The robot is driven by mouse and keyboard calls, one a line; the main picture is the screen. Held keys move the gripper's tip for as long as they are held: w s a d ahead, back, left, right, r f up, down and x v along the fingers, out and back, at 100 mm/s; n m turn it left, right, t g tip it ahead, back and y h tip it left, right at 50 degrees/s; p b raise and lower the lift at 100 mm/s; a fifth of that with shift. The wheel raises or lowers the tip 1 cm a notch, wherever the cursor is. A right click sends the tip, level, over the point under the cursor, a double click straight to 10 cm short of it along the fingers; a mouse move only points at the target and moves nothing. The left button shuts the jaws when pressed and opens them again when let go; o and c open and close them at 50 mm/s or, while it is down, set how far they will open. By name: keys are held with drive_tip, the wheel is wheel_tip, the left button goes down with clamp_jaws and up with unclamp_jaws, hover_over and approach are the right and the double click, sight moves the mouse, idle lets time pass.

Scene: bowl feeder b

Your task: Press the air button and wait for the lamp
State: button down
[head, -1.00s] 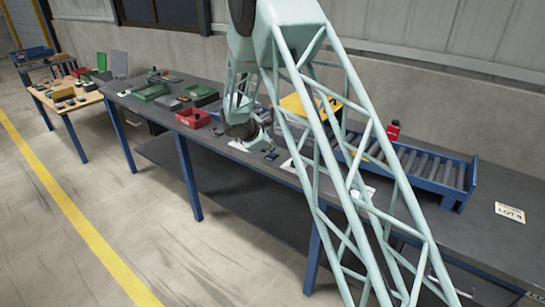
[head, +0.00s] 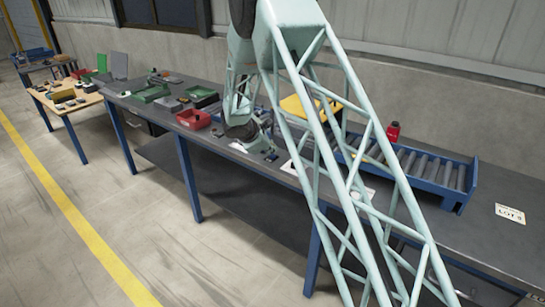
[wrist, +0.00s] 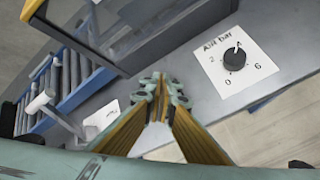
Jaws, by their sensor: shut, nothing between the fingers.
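My gripper (wrist: 161,92) is shut and empty, its fingertips together in the middle of the wrist view. Ahead and right of the tips is a white plate marked "Air bar" (wrist: 256,77) with a black round knob (wrist: 234,56) and printed numbers. The knob is apart from the fingers. No air button or lamp can be made out for certain. Part of a black object (wrist: 300,164) shows at the lower right edge of the wrist view. In the head view my arm's end is low over the bench, and its fingers cannot be made out.
A yellow-edged machine with a clear panel (wrist: 140,30) stands at the upper left of the wrist view. Beside it are a blue roller conveyor (wrist: 72,78) and a grey T-shaped handle (wrist: 42,101). A red bin (head: 193,119) and red bottle (head: 393,131) stand on the bench (head: 480,240).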

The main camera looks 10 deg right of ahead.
sight(273, 156)
drive_tip(key=shift+f+b, duration=0.85)
drive_tip(key=shift+b, duration=0.35)
idle(1.8)
drive_tip(key=shift+r, duration=0.1)
idle(0.3)
drive_tip(key=shift+r+p, duration=0.3)
drive_tip(key=shift+r, duration=0.45)
drive_tip(key=shift+r+p, duration=1.2)
drive_tip(key=shift+r, duration=1.3)
